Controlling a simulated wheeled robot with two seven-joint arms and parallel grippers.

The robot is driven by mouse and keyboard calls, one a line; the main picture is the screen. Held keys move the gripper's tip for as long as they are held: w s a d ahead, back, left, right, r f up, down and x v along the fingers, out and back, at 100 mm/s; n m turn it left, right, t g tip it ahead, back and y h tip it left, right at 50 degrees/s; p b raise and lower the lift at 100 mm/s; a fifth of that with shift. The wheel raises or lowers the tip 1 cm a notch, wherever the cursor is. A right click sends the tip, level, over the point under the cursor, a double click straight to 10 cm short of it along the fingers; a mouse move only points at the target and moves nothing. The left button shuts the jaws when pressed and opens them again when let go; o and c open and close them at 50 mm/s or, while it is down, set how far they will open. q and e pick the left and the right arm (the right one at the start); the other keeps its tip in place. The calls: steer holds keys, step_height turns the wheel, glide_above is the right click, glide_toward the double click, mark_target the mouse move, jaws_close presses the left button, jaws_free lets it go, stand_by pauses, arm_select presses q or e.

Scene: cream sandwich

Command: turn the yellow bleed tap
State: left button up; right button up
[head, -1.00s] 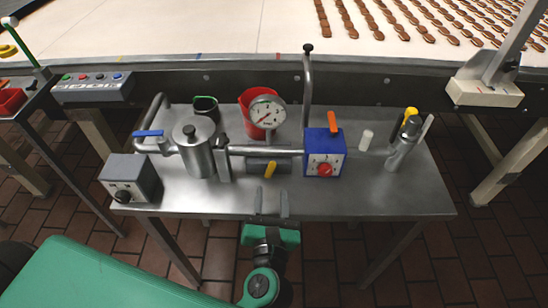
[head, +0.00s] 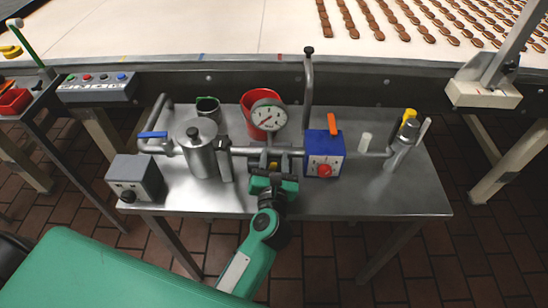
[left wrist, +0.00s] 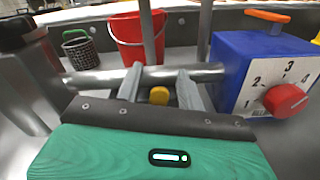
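The yellow bleed tap (left wrist: 159,95) shows in the left wrist view as a small yellow piece below the horizontal pipe (left wrist: 105,78). My left gripper (left wrist: 160,80) is open, with one grey finger on each side of the tap; gaps show between the tap and both fingers. In the head view my left gripper (head: 275,160) is over the middle of the steel bench, and the tap is mostly hidden behind it. My right gripper is in neither current view.
A blue box with a red knob (head: 324,155) stands close right of the gripper. A steel pot (head: 197,148) stands left. The gauge (head: 268,115) and red bucket (head: 256,98) are behind. The bench front (head: 380,203) is clear at right.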

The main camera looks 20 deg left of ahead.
arm_select(q)
jaws_close()
steer(key=shift+s+a+n, duration=0.1)
steer(key=shift+a+n, duration=0.05)
steer(key=shift+n, duration=0.25)
steer(key=shift+a+n, duration=0.1)
steer(key=shift+n, duration=0.2)
jaws_free()
arm_select(e)
steer(key=shift+w+r, duration=0.2)
arm_select(q)
steer(key=shift+s, duration=0.15)
